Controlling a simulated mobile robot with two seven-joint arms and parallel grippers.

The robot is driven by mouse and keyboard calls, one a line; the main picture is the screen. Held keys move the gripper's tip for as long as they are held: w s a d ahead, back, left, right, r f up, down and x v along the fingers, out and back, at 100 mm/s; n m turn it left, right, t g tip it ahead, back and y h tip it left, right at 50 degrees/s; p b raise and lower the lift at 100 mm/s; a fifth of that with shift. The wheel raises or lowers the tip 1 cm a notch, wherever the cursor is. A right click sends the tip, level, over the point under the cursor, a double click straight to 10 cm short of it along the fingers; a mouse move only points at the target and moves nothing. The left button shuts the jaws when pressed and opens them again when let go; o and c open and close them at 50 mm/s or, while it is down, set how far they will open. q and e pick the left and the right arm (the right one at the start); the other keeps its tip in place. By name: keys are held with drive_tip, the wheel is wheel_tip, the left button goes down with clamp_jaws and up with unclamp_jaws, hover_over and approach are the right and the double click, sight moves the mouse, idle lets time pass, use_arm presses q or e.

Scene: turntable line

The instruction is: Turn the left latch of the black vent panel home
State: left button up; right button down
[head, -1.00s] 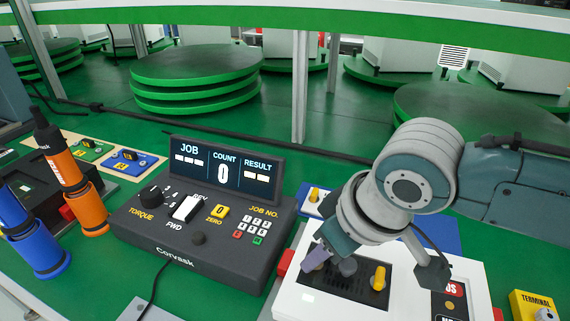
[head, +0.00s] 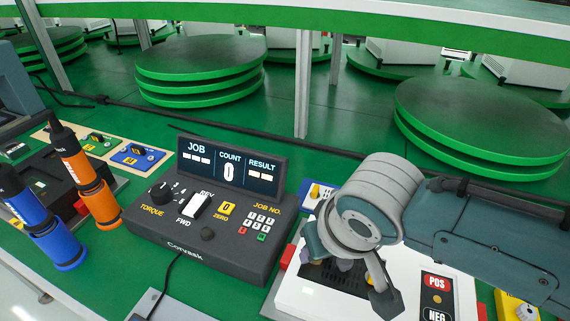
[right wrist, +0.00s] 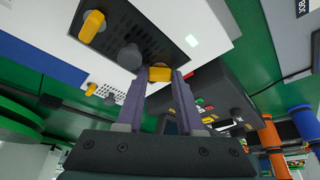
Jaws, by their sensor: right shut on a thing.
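The black vent panel (right wrist: 112,40) is set in the top of a white unit; in the head view my right arm hides much of the panel (head: 325,276). In the right wrist view the left yellow latch (right wrist: 160,73) sits between the purple fingertips of my right gripper (right wrist: 158,76), which is shut on it. How far the latch is turned is hard to tell. A grey knob (right wrist: 130,57) is beside it, and the right yellow latch (right wrist: 93,26) is beyond, untouched. My left gripper is not in view.
A dark controller (head: 205,235) with a display stands left of the white unit (head: 300,302). Orange (head: 90,180) and blue (head: 45,235) tools stand farther left. A blue plate with a yellow latch (head: 316,191) lies behind the unit. A POS/NEG plate (head: 435,297) is at right.

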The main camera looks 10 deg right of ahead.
drive_tip(key=c, duration=0.5)
unclamp_jaws()
drive_tip(key=p+v, duration=0.4)
drive_tip(key=v, duration=0.6)
drive_tip(key=shift+f, duration=0.1)
drive_tip(key=shift+c, duration=0.3)
